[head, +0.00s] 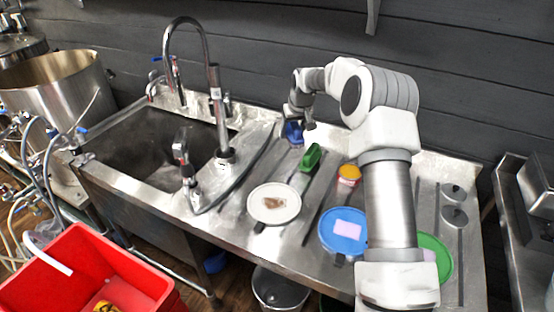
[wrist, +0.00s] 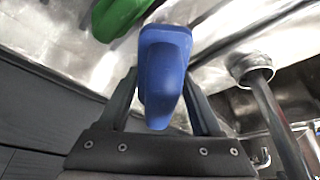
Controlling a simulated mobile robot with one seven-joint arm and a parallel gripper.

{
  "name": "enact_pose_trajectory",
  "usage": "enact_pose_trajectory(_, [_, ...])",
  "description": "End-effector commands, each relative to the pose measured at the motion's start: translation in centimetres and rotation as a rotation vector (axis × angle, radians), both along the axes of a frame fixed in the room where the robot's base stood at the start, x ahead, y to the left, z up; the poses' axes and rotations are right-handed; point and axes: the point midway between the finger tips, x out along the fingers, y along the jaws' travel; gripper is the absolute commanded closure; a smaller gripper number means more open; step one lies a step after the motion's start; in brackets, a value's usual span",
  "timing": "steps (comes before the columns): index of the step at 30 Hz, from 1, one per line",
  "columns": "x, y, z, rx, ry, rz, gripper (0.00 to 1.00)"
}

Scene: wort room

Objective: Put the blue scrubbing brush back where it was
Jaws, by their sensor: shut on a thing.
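The blue scrubbing brush (head: 293,132) is at the back of the steel counter, near the wall and right of the sink. In the wrist view the blue brush (wrist: 163,75) sits between the two fingers of my gripper (wrist: 165,95), which is shut on it. In the head view my gripper (head: 300,118) points down at the brush and partly covers it. I cannot tell whether the brush touches the counter. A green brush (head: 310,158) lies just in front of it and also shows in the wrist view (wrist: 118,15).
A white plate with brown residue (head: 286,205), a blue plate with a pink sponge (head: 335,241) and a green plate (head: 443,262) lie along the counter. An orange-topped tub (head: 349,172) stands right of the green brush. The sink (head: 150,145) and tall faucet (head: 215,90) are left.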

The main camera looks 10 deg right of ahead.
Motion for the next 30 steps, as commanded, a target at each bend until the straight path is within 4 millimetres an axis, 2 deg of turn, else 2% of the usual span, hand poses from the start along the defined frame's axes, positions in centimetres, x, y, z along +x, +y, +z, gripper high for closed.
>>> enact_pose_trajectory(3, [0.8,1.4,0.2,0.0,-0.002,0.027,0.95])
enact_pose_trajectory(7, [1.1,2.0,-0.3,0.0,0.001,0.041,0.95])
enact_pose_trajectory(15, [1.1,2.1,-4.9,0.001,0.002,0.042,0.95])
enact_pose_trajectory(22, [1.1,2.1,-6.7,0.0,0.001,0.042,0.95])
enact_pose_trajectory(27, [1.1,2.1,-9.2,0.001,0.001,0.043,0.95])
enact_pose_trajectory(30, [1.1,2.1,-9.7,0.0,0.0,0.042,0.95])
